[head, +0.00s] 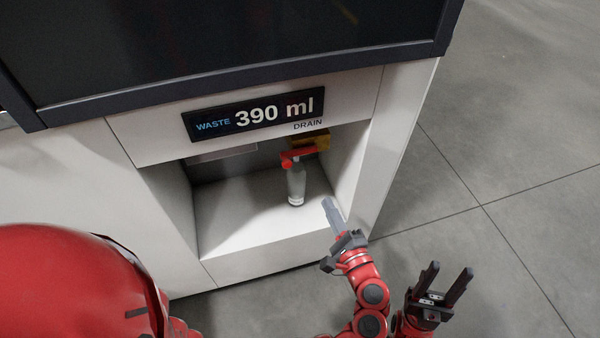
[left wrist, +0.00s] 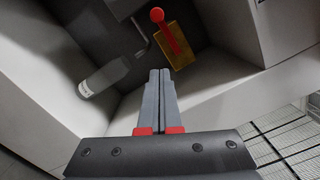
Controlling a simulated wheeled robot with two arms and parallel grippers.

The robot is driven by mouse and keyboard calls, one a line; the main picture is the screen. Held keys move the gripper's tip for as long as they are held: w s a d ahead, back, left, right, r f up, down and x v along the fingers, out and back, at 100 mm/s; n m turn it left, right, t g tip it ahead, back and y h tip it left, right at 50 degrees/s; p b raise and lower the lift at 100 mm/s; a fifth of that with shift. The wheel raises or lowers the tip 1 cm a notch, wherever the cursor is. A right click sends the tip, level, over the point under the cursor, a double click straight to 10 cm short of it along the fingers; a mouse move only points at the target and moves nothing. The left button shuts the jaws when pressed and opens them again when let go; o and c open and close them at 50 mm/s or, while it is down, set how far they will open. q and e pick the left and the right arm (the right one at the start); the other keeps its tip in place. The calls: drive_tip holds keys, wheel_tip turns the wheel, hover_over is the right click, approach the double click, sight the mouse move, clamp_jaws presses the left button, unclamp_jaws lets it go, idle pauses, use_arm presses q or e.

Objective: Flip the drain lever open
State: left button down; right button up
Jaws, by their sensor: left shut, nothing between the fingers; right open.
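The red drain lever (head: 297,155) sits on a brass valve (head: 323,141) under the DRAIN label, in the machine's recess. In the left wrist view the lever (left wrist: 168,32) lies along the brass valve body (left wrist: 181,50), its round end farthest from my fingers. My left gripper (head: 330,205) is shut and empty at the right front of the recess, below and apart from the lever. In the left wrist view its fingertips (left wrist: 160,74) point toward the valve. My right gripper (head: 450,276) is open and empty over the floor, outside the recess.
A clear bottle (head: 296,186) stands on the recess floor below the lever. The recess has white walls (head: 348,178) at its sides. A display (head: 253,113) above reads WASTE 390 ml. The grey floor at the right is clear.

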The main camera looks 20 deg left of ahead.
use_arm(q)
drive_tip(key=w+a+r, duration=0.2)
drive_tip(key=w+a, duration=0.4)
drive_tip(key=a, duration=0.3)
drive_tip(key=shift+w+a, duration=0.2)
drive_tip(key=shift+w, duration=0.05)
drive_tip(key=shift+r, duration=0.15)
